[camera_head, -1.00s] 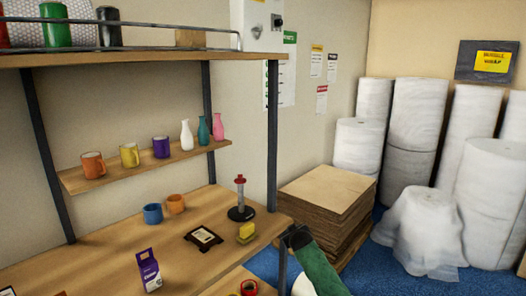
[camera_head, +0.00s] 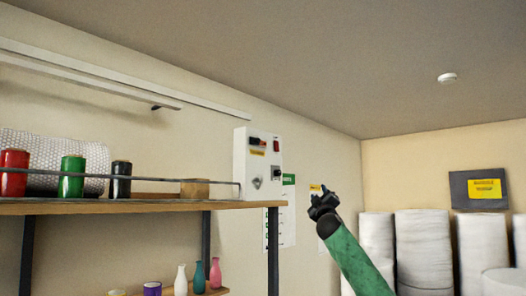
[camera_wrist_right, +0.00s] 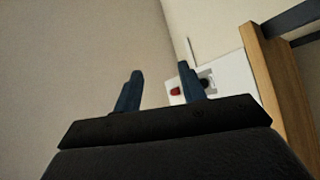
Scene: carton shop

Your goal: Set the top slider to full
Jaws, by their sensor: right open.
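A white control box (camera_head: 258,165) is fixed to the wall above the right end of the top shelf. A dark horizontal slider (camera_head: 258,142) sits near its top, above a yellow label; its exact setting is too small to tell. My right gripper (camera_head: 320,198) is raised to the right of the box and below the slider's height in the head view, apart from the box. It is open and empty. In the right wrist view its two blue fingers (camera_wrist_right: 159,84) stand apart, with part of the box (camera_wrist_right: 235,75) behind the right finger. My left gripper is not in view.
A red switch (camera_head: 276,146), a black control (camera_head: 277,173) and a grey knob (camera_head: 257,183) are on the box. The top shelf (camera_head: 150,207) has a rail and holds coloured rolls and a wooden block (camera_head: 195,188). Open space lies right of the box.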

